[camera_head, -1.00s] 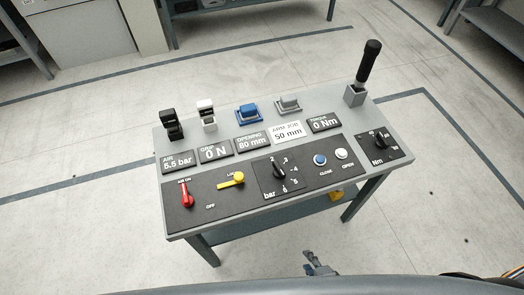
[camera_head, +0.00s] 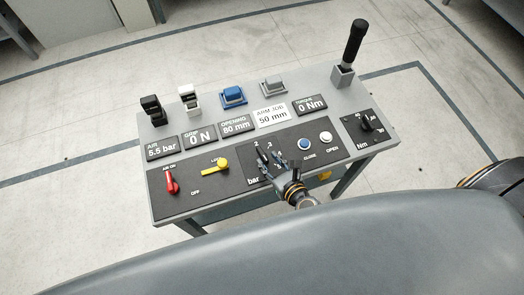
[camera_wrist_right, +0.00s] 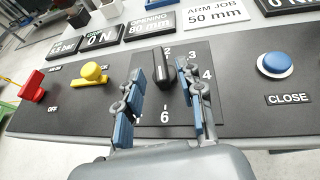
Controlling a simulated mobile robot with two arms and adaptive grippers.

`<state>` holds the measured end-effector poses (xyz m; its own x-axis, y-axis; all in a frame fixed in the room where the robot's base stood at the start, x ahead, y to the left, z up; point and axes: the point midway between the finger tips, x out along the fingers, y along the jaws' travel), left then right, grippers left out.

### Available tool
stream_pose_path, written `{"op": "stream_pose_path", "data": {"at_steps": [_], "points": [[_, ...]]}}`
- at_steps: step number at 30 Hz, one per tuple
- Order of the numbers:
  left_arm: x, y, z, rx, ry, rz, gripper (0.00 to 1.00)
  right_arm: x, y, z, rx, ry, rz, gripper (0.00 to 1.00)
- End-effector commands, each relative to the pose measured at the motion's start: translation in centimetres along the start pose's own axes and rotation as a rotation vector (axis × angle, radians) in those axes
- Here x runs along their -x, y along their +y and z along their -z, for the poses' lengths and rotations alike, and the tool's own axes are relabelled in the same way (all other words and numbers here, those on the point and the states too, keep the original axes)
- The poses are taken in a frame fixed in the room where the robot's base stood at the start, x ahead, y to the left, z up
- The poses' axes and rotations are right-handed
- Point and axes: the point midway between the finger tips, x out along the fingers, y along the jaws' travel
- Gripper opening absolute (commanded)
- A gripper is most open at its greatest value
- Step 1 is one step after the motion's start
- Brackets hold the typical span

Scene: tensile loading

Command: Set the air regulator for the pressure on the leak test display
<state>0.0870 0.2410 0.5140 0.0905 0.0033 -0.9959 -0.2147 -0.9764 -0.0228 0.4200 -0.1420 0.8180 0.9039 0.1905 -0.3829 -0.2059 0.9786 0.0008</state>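The air regulator is a black knob (camera_head: 262,154) on a dial marked in bar, on the dark front panel. In the right wrist view the knob (camera_wrist_right: 163,67) is elongated and roughly upright in the picture, its upper end near the 2; its exact setting is unclear. My right gripper (camera_head: 278,166) is over the dial. In the wrist view its two blue-padded fingers (camera_wrist_right: 162,78) are apart, on either side of the knob, with visible gaps. The air display (camera_head: 161,148) reads 5.5 bar. No display labelled leak test is visible. My left gripper is out of view.
A red lever (camera_head: 171,182) and a yellow lever (camera_head: 216,166) are left of the dial. Blue CLOSE (camera_head: 304,145) and white OPEN (camera_head: 326,137) buttons and a torque knob (camera_head: 367,124) are right. An upright black handle (camera_head: 353,45) stands at the right rear.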

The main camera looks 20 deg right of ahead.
Motion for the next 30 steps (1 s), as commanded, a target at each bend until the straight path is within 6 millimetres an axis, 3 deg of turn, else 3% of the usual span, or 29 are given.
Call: {"op": "stream_pose_path", "data": {"at_steps": [3,9,20,26,30], "points": [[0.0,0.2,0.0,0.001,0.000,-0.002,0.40,-2.4,0.1,-0.1,0.000,-0.001,-0.002,0.38],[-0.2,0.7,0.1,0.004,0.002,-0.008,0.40,-4.6,0.1,0.1,0.001,0.000,-0.001,0.38],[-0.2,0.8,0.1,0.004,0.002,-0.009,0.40,-5.1,0.1,0.1,0.000,0.001,-0.001,0.38],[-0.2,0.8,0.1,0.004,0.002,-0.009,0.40,-5.1,0.1,0.1,0.000,0.001,-0.001,0.01],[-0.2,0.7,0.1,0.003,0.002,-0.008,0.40,-5.1,0.1,0.1,0.000,0.001,-0.001,0.00]]}}
